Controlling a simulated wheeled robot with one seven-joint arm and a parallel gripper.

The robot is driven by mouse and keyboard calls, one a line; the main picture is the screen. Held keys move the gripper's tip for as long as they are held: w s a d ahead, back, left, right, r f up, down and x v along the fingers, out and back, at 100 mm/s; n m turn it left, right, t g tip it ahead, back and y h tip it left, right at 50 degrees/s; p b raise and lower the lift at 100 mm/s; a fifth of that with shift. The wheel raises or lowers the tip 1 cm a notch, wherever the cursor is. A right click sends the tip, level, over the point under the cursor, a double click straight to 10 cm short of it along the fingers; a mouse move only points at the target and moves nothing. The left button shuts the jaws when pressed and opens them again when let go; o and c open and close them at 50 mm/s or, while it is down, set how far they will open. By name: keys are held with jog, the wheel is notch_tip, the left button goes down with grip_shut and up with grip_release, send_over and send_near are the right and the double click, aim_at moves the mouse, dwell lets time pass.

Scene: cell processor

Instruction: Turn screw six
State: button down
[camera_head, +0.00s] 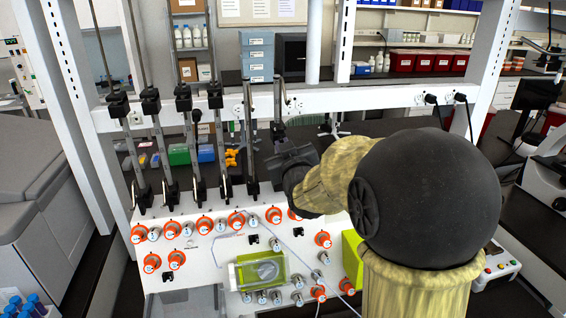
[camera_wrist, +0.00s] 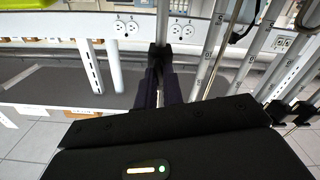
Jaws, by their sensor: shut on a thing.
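A row of upright metal rods stands behind the white panel, several with black screw clamps. In the head view the rightmost rod (camera_head: 277,98), which I take to hold screw six, has a dark clamp (camera_head: 278,130) low on it. My gripper (camera_head: 284,152) is at this clamp, reaching in from the right. In the wrist view my two dark fingers (camera_wrist: 162,78) are close together on a small black part (camera_wrist: 160,52) at the rod. The gripper is shut on it, and the fingers hide most of it. The screw's turn angle cannot be seen.
Other black clamps (camera_head: 183,97) sit higher on the rods to the left. A white crossbar (camera_head: 360,99) runs behind the rods. Below is the white panel (camera_head: 200,262) with orange-ringed fittings (camera_head: 237,221) and a green holder (camera_head: 262,271). My arm covers the panel's right side.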

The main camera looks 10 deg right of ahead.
jog(key=m+b, duration=0.3)
jog(key=shift+m, duration=0.3)
dwell(0.3)
jog(key=c, duration=1.5)
grip_release()
jog(key=shift+f+b, duration=0.1)
jog(key=shift+b, duration=0.25)
